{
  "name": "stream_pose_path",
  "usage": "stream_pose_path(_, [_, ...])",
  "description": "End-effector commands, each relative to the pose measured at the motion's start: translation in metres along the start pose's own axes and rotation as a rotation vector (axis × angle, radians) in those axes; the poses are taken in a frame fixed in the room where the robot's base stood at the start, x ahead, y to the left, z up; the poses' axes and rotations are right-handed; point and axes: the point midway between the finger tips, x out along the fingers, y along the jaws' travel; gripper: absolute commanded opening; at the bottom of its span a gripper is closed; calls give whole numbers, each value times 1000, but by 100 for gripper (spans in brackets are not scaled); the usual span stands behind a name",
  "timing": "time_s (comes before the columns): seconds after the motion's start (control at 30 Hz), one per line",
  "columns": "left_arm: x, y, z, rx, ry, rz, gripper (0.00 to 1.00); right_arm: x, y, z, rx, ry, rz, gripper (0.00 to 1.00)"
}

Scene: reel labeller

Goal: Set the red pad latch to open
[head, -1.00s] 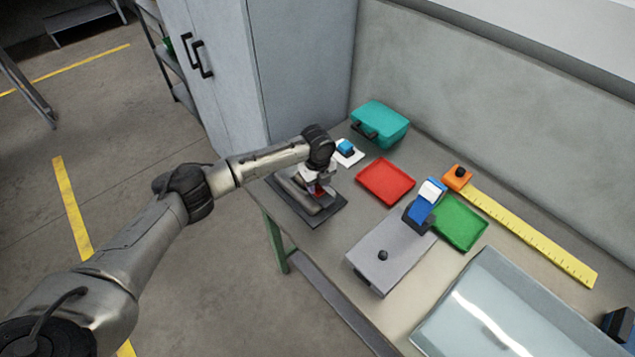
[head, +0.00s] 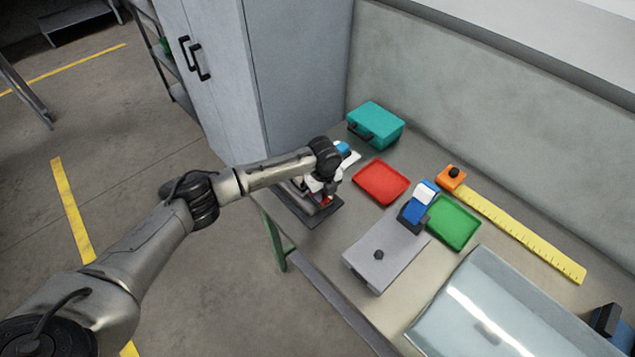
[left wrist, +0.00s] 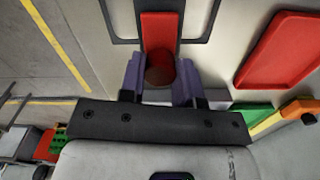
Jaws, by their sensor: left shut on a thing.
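The red pad latch (left wrist: 160,33) shows in the left wrist view as a red bar running down between my left fingers, with a dark brownish rounded end. My left gripper (left wrist: 160,82) has a purple finger on each side of it and is shut on it. In the head view, my left gripper (head: 322,192) is low over the dark base plate (head: 322,217) of a grey device near the table's left corner. A bit of red (head: 325,200) shows under it; my wrist hides most of the device. My right gripper is in neither view.
A red tray (head: 381,182) lies right of my gripper, with a teal case (head: 376,125) behind. A blue-topped item (head: 342,148) stands close behind my wrist. Further right are a grey box (head: 385,255), a green tray (head: 453,222) and a yellow ruler (head: 525,235).

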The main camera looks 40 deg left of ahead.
Motion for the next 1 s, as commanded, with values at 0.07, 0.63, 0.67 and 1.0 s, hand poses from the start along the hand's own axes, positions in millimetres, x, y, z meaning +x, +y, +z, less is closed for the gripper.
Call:
stream_pose_path(0.07, [-1, -2, -4, 4, 6, -2, 0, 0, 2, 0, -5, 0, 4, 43])
stream_pose_path(0.63, [-1, -2, -4, 4, 6, -2, 57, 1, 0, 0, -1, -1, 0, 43])
stream_pose_path(0.67, [-1, -1, -4, 4, 6, -2, 57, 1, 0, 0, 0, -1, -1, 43])
stream_pose_path(1.0, [-30, -2, -3, 3, 5, -4, 57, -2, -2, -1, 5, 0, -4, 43])
